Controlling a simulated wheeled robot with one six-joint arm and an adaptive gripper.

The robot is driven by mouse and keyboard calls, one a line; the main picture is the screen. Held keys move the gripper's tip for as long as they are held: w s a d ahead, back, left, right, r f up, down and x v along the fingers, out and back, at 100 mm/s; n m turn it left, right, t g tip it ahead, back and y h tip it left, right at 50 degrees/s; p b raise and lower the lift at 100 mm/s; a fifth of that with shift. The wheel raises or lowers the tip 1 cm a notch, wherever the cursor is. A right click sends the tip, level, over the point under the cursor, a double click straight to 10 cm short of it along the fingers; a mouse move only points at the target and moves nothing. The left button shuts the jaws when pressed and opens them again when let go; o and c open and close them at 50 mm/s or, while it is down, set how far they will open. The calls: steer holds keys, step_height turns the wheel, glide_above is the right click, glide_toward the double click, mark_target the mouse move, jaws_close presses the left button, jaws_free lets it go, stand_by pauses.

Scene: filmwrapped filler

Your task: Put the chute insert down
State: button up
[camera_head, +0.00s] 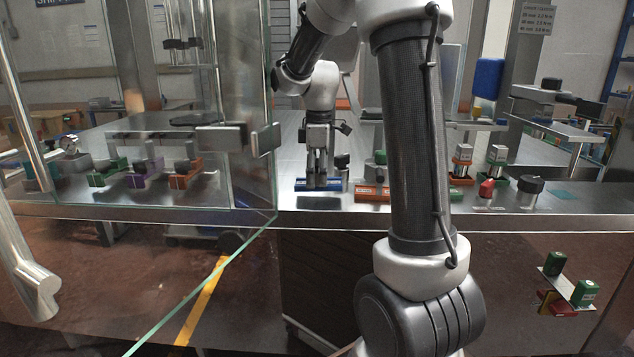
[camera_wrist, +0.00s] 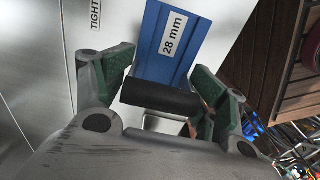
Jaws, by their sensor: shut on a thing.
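The chute insert I hold is a blue plate (camera_wrist: 172,45) with a white "28 mm" label and a black cylindrical grip (camera_wrist: 160,97). In the wrist view my gripper (camera_wrist: 163,95) is shut on the black grip, with green-padded fingers on both sides. In the head view my gripper (camera_head: 318,178) points down, with the blue insert (camera_head: 333,186) beneath it at the front part of the steel worktop (camera_head: 320,205). I cannot tell whether the insert touches the surface.
An orange-red insert (camera_head: 372,194) lies close to the right. Behind the glass guard (camera_head: 250,190) at left sit green (camera_head: 103,180), purple (camera_head: 140,180) and orange (camera_head: 180,181) inserts. A red button (camera_head: 486,188) and black knob (camera_head: 530,184) stand at right.

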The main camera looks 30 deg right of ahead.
steer(key=shift+f, duration=1)
steer(key=o, duration=1.2)
steer(key=shift+f, duration=0.1)
